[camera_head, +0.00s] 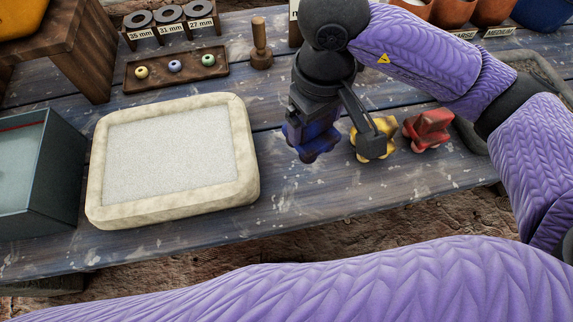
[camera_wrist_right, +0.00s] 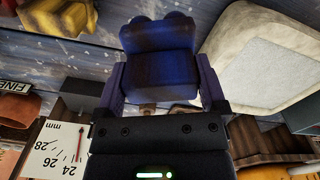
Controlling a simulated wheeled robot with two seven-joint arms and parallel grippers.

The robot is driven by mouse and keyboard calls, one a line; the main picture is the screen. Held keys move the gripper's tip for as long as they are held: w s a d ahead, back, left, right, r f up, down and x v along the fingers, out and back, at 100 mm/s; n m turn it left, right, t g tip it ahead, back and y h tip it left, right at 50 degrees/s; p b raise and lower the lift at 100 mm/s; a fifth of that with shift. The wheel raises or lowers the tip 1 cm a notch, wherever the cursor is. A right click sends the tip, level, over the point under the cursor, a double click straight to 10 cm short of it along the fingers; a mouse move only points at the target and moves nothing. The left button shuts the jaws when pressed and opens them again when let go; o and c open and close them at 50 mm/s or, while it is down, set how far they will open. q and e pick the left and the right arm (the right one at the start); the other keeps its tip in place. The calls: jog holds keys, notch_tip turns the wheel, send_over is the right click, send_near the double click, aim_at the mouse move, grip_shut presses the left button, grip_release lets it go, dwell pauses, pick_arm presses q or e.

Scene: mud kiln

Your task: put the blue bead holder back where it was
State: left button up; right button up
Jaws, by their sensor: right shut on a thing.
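The blue bead holder (camera_head: 312,143) is a dark blue lobed block. My right gripper (camera_head: 328,112) is shut on it, and it hangs below the gripper over the table, between the pale tray and the yellow holder. Whether its underside touches the table cannot be told. In the right wrist view the blue bead holder (camera_wrist_right: 160,58) sits between the two fingers. A yellow holder (camera_head: 372,140) stands just right of it, partly hidden by a gripper part, and a red holder (camera_head: 428,129) stands further right. My left gripper is not in view.
A cream-rimmed tray (camera_head: 250,165) with a pale granular bed lies left of the gripper. Behind it are a wooden bead tray (camera_head: 190,79), a wooden stamp (camera_head: 260,45) and labelled rings (camera_head: 169,14). A grey bin (camera_head: 62,160) stands left. Table in front of the holders is clear.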

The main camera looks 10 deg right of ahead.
jog(key=f+b, duration=0.1)
jog(key=f, duration=0.6)
jog(key=shift+d+f+b, duration=0.2)
jog(key=shift+f+b, duration=0.15)
jog(key=shift+f, duration=0.05)
jog(key=shift+w+r, duration=0.1)
jog(key=shift+r, duration=0.05)
jog(key=o, duration=0.9)
jog(key=shift+r, duration=0.25)
notch_tip(320, 180, up, 10)
jog(key=p, duration=0.3)
jog(key=shift+r, duration=0.8)
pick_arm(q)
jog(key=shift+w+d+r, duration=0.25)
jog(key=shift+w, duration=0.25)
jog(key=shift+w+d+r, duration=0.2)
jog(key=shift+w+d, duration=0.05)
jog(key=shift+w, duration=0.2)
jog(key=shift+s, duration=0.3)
